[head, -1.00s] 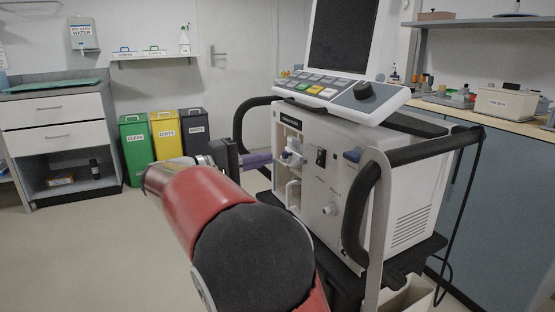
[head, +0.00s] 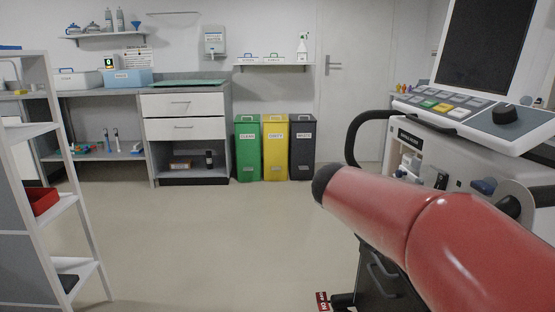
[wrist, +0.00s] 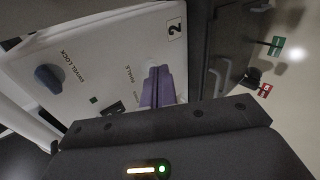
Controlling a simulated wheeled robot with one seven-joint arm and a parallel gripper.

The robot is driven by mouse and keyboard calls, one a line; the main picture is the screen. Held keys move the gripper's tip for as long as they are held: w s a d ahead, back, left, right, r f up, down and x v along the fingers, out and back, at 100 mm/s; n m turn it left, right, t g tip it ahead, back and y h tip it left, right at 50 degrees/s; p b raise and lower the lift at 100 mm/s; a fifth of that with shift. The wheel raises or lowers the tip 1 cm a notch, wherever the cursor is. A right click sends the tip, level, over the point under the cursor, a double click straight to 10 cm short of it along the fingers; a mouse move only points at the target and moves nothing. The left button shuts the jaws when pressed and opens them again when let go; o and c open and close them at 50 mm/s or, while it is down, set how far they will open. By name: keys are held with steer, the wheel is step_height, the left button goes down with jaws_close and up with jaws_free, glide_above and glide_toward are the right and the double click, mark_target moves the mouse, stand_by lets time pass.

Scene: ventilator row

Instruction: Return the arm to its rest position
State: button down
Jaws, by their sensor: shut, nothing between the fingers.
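My arm (head: 395,215), red with a black joint cap, is bent in front of the ventilator at the right of the head view. My gripper (wrist: 158,84) shows in the wrist view as two purple fingers, shut together and empty. They are in front of a pale ventilator panel (wrist: 100,65) marked 2; I cannot tell the exact gap. The gripper is hidden in the head view. The ventilator (head: 455,135) has a dark screen, coloured keys and a black knob.
A blue knob (wrist: 49,78) is on the panel. Green (head: 248,150), yellow (head: 275,150) and dark (head: 302,152) bins stand at the back wall. A white shelf rack (head: 50,170) stands at left. The middle floor (head: 220,240) is clear.

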steer(key=s+a+f+m+t+y, duration=0.1)
steer(key=s+a+f+t+y, duration=0.1)
steer(key=s+a+f+y, duration=0.3)
steer(key=s+a+f+m+t+y, duration=0.1)
steer(key=s+a+f+y, duration=0.4)
steer(key=s, duration=0.6)
steer(key=shift+a+f+t+y, duration=0.2)
steer(key=shift+a+t+y, duration=0.1)
steer(key=shift+a+t, duration=0.35)
steer(key=c, duration=2.1)
jaws_free()
steer(key=shift+s+d, duration=0.1)
steer(key=shift+d, duration=0.05)
